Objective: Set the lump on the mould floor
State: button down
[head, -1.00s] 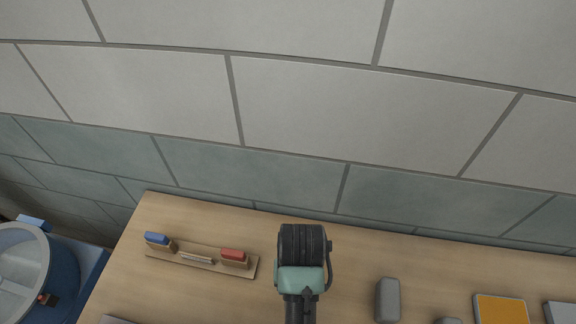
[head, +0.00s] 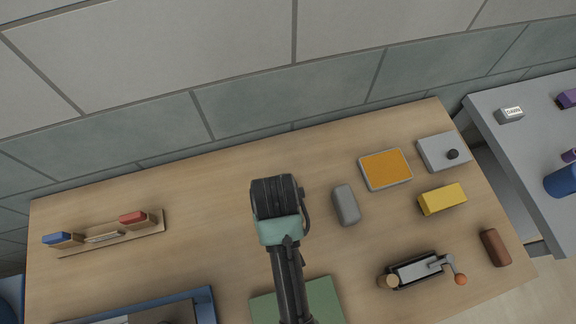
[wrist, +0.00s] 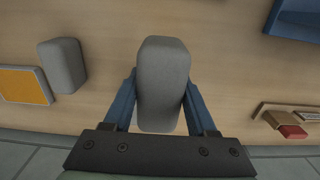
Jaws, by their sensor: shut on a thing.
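A grey lump (wrist: 163,65), a block with rounded edges, sits between the two blue fingers of my gripper (wrist: 161,88) in the wrist view, and the fingers are shut on it. In the head view my arm's dark end hides the fingers and the held lump. A second grey lump (head: 345,205) lies on the table to the right of my arm; it also shows at the left of the wrist view (wrist: 62,66). A blue-rimmed frame (head: 205,303) is cut off at the bottom of the head view. I cannot tell whether it is the mould.
A board with blue and red blocks (head: 110,232) lies on the left. On the right are an orange-topped tray (head: 385,168), a grey plate with a knob (head: 437,152), a yellow block (head: 441,199), a cranked device (head: 418,271) and a brown piece (head: 495,247). A green mat (head: 322,298) is partly behind my arm.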

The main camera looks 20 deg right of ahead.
notch_tip(320, 180, down, 9)
jog(key=shift+a+f, duration=0.1)
jog(key=shift+f, duration=0.1)
dwell(0.3)
jog(key=shift+f, duration=0.1)
jog(key=shift+c, duration=1)
grip_release()
